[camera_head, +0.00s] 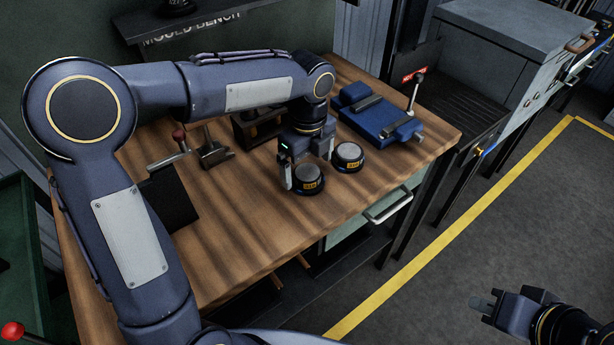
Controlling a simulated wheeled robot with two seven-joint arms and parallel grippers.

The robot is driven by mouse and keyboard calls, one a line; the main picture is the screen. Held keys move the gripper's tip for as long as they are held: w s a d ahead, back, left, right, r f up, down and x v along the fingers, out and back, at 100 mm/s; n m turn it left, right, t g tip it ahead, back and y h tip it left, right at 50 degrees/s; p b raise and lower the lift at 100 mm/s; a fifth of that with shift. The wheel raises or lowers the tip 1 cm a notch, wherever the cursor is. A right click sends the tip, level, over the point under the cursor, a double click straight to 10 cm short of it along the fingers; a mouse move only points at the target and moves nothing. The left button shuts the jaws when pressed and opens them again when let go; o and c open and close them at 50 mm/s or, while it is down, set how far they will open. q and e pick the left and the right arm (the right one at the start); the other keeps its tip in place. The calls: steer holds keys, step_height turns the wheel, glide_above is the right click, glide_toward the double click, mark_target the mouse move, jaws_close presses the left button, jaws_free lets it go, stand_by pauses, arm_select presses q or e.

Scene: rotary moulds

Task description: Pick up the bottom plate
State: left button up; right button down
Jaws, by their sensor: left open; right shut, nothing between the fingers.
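Two round dark pieces with pale grey tops and yellow labels sit on the wooden bench; the labels are too small to read. The nearer round piece (308,187) is at my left gripper (306,172), which points down with its fingers apart, one finger at the piece's left side. I cannot tell whether the fingers touch it. The other round piece (348,157) stands just to the right, behind the gripper. I cannot tell which piece is the bottom plate. My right gripper (483,303) is shut and empty, over the floor at lower right.
The wooden bench (240,240) has free room in front. A blue fixture (380,122) with a lever stands at the back right. A red-knobbed clamp (206,150) and a dark plate (168,198) are at left. A grey cabinet machine (510,60) stands beyond.

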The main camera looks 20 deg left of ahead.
arm_select(q)
steer(key=shift+f, duration=1.4)
steer(key=shift+r, duration=0.1)
steer(key=c, duration=1.2)
steer(key=shift+c, duration=0.2)
steer(key=shift+r, duration=0.8)
steer(key=s+d+r, duration=0.1)
steer(key=s+r, duration=1)
steer(key=s, duration=0.3)
steer(key=shift+r+b, duration=0.2)
steer(key=shift+b, duration=0.1)
steer(key=shift+d, duration=0.1)
